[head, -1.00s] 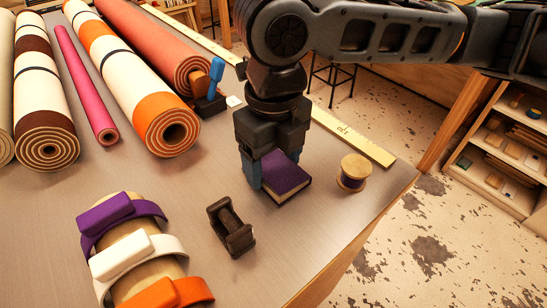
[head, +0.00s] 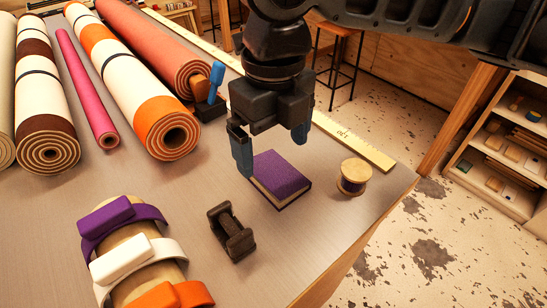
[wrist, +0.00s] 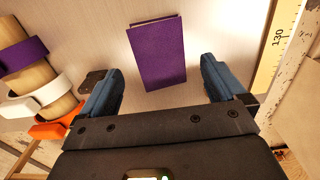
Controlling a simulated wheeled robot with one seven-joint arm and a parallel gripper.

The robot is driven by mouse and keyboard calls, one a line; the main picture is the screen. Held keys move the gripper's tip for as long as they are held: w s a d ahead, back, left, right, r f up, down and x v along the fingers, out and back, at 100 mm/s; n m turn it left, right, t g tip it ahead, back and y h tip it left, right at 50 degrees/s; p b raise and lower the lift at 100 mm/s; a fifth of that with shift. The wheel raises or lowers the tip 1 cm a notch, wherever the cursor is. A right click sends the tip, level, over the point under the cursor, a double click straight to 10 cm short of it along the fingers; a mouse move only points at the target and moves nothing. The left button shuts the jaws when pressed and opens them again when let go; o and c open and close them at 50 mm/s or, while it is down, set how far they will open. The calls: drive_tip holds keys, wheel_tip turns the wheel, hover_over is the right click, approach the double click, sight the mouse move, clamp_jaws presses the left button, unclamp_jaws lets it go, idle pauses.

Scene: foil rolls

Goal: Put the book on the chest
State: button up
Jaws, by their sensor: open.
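The purple book (head: 280,177) lies flat on the grey table near its right side; it also shows in the wrist view (wrist: 158,52). My gripper (head: 271,158) is open and empty above the book, pointing down. In the wrist view the blue fingers of my gripper (wrist: 162,70) are spread wide, with the book beyond them and between them, apart from both. I cannot make out a chest in either view.
A spool (head: 354,176) stands right of the book. A small dark brown stand (head: 231,233) is in front. A wooden form with coloured straps (head: 123,258) is at front left. Large rolls (head: 132,78) fill the back left. A yellow ruler (head: 352,139) lies along the far edge.

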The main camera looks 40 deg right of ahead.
sight(274, 172)
wheel_tip(274, 172, up, 7)
drive_tip(key=shift+r, duration=0.15)
idle(0.4)
